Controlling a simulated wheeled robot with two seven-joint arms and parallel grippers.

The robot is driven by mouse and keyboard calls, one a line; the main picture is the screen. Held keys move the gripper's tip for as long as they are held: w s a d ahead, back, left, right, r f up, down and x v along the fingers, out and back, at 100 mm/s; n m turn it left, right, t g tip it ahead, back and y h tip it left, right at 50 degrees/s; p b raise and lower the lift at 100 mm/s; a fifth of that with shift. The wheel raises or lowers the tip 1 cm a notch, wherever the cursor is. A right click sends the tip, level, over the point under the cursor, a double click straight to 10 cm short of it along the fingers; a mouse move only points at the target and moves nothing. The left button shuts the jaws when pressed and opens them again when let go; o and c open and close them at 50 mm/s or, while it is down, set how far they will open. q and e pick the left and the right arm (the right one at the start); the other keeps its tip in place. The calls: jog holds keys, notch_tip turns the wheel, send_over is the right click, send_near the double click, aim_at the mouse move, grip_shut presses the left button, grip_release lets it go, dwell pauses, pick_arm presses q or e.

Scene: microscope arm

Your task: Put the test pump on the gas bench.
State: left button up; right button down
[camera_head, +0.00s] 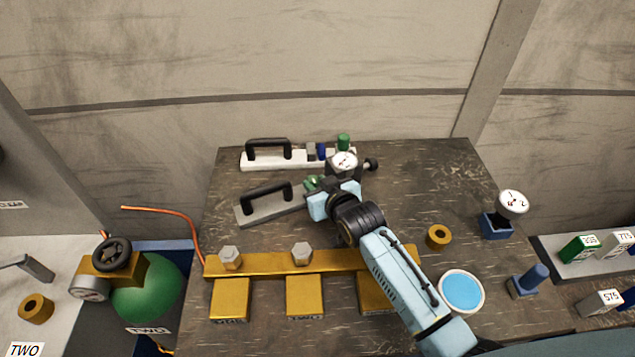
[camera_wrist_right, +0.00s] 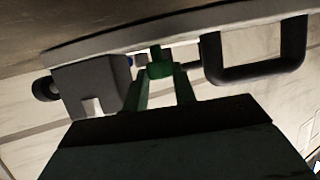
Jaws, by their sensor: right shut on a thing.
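What I take for the test pump (camera_head: 258,207) is a grey plate with a black loop handle, above or on the wooden table. My right gripper (camera_head: 315,186) is shut on its green grip, right of the handle. In the right wrist view the green grip (camera_wrist_right: 160,66) is between the fingertips, with the black handle (camera_wrist_right: 258,70) on one side. A grey block with a black knob (camera_wrist_right: 85,88) is on the other. I cannot tell whether the plate touches the table. No label names the gas bench. My left gripper is not in view.
A white-based unit (camera_head: 270,163) with a black handle stands close behind. A yellow bracket with bolts (camera_head: 265,263), a blue-topped dish (camera_head: 461,291) and a gauge on a blue block (camera_head: 495,225) share the table (camera_head: 440,180). A green tank (camera_head: 150,290) and a bench marked TWO (camera_head: 60,270) are left.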

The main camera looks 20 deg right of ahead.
jog(key=shift+r, duration=0.15)
jog(key=c, duration=1.1)
grip_release()
jog(key=shift+r, duration=0.35)
jog(key=p+v, duration=0.2)
jog(key=v, duration=1)
jog(key=shift+r, duration=0.2)
